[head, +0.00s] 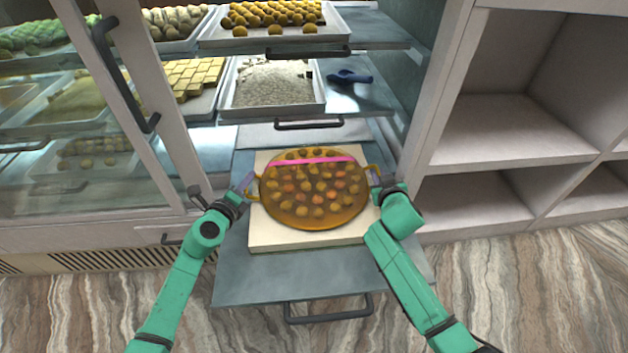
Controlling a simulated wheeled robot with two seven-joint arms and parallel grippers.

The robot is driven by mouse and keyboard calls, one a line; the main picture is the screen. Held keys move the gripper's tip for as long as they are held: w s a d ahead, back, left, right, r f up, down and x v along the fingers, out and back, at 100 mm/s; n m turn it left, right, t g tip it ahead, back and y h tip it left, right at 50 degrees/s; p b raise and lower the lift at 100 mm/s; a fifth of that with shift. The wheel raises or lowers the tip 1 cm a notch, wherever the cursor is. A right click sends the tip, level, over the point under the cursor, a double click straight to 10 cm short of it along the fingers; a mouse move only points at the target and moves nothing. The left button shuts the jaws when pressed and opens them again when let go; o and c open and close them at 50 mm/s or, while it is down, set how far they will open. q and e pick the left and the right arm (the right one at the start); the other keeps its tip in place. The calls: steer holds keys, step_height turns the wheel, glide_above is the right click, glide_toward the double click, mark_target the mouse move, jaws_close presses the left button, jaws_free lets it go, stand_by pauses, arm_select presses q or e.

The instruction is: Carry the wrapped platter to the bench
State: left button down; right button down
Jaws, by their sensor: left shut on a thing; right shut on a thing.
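The wrapped platter (313,212) is a round amber tray of small round sweets with a pink ribbon (312,161) across its far part. It has a handle on each side and is over a pale square board (285,240) on a pulled-out grey shelf (245,285). I cannot tell whether it touches the board. My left gripper (246,185) is shut on the platter's left handle. My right gripper (375,178) is shut on its right handle. The fingertips are small and partly hidden by the wrists. No bench is identifiable in view.
The display case behind holds trays of sweets, including a tray of round yellow sweets (203,37) and a blue scoop (349,77). A glass door with a frame (150,130) stands at left. Empty cubby shelves (505,130) stand at right. The front floor (530,290) is clear.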

arm_select(q)
steer(key=shift+a+r, duration=0.1)
steer(key=shift+r, duration=0.05)
arm_select(e)
steer(key=shift+r, duration=0.1)
stand_by(0.3)
